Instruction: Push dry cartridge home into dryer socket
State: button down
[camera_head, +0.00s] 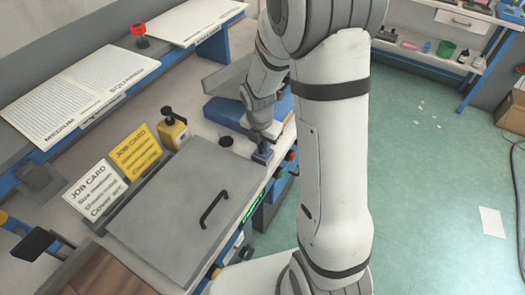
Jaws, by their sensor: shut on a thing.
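My gripper (264,140) points down at the right edge of the workbench, beyond the grey lidded panel. It is shut on a small dark blue piece (262,154), which I take to be the dry cartridge. Most of the cartridge is hidden by the gripper, and it sits low at the bench edge. The dryer socket cannot be made out; I cannot tell how deep the cartridge sits in it. A blue unit (228,112) lies just behind and left of the gripper, partly covered by my arm.
The grey panel with a black handle (213,208) fills the front bench. Left of it stand a yellow block with a black knob (173,130), a yellow job card (136,151) and a white job card (95,190). Green floor is open at right.

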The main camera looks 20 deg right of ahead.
jog(key=shift+r, duration=0.25)
jog(key=shift+r+p, duration=1.9)
jog(key=shift+r, duration=0.1)
notch_tip(320, 180, up, 4)
jog(key=p, duration=0.3)
jog(key=shift+p, duration=0.3)
